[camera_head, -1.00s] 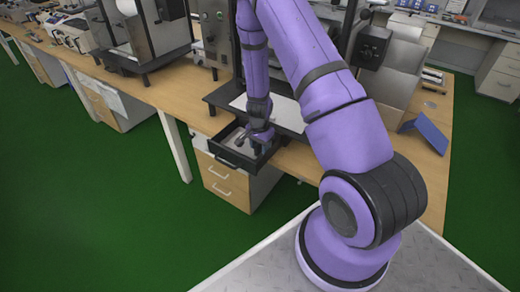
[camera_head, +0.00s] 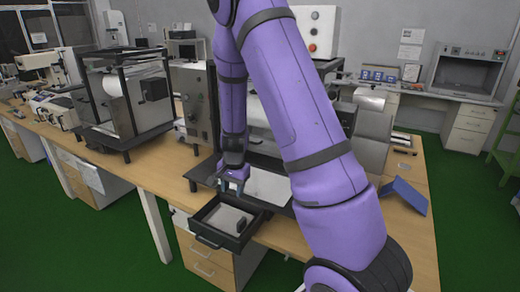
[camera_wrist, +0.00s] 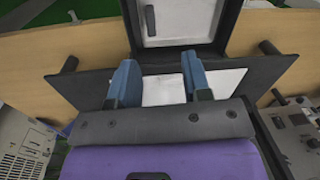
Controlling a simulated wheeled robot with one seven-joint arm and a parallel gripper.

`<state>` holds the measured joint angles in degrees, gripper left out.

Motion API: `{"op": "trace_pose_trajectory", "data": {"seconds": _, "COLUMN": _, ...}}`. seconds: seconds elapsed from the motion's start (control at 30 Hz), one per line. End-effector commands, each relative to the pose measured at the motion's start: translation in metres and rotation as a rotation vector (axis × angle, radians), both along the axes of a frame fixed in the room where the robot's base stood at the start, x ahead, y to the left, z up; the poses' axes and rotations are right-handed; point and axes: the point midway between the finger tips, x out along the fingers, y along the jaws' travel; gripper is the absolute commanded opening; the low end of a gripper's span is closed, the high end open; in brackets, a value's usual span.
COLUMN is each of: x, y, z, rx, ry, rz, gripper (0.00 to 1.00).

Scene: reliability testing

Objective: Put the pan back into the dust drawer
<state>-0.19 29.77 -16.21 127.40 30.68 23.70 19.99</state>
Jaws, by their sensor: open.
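The dust drawer (camera_head: 208,238) stands open at the table's front edge, a black-rimmed box that also shows in the wrist view (camera_wrist: 236,22). The pan (camera_head: 225,218), a light grey flat piece, lies inside the drawer. It shows at the top of the wrist view (camera_wrist: 185,22) with a small dark handle (camera_wrist: 150,20). Whether it lies fully flat is too small to tell. My gripper (camera_head: 230,188), with blue fingers, is open and empty, above and behind the drawer over the machine's base plate. It also shows in the wrist view (camera_wrist: 158,58), apart from the pan.
A white sheet (camera_head: 270,187) lies on the dark base plate (camera_head: 203,172) behind the drawer. A wooden cabinet (camera_head: 207,262) stands below. A blue angled panel (camera_head: 404,196) lies on the table at right. A framed machine (camera_head: 125,100) stands at left. Green floor is clear in front.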

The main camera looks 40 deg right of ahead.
Motion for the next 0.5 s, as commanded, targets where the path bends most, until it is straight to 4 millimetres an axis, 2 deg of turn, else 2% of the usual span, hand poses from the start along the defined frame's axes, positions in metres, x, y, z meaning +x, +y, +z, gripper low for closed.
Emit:
{"op": "trace_pose_trajectory", "data": {"seconds": 0.03, "x": -0.001, "y": 0.007, "z": 0.022, "rx": 0.012, "ry": -0.027, "rz": 0.038, "gripper": 0.44}}
{"op": "trace_pose_trajectory", "data": {"seconds": 0.1, "x": -0.005, "y": 0.017, "z": 0.048, "rx": 0.025, "ry": -0.053, "rz": 0.094, "gripper": 0.44}}
{"op": "trace_pose_trajectory", "data": {"seconds": 0.27, "x": -0.021, "y": 0.037, "z": 0.104, "rx": 0.04, "ry": -0.113, "rz": 0.226, "gripper": 0.44}}
{"op": "trace_pose_trajectory", "data": {"seconds": 0.5, "x": -0.059, "y": 0.063, "z": 0.178, "rx": 0.03, "ry": -0.199, "rz": 0.424, "gripper": 0.44}}
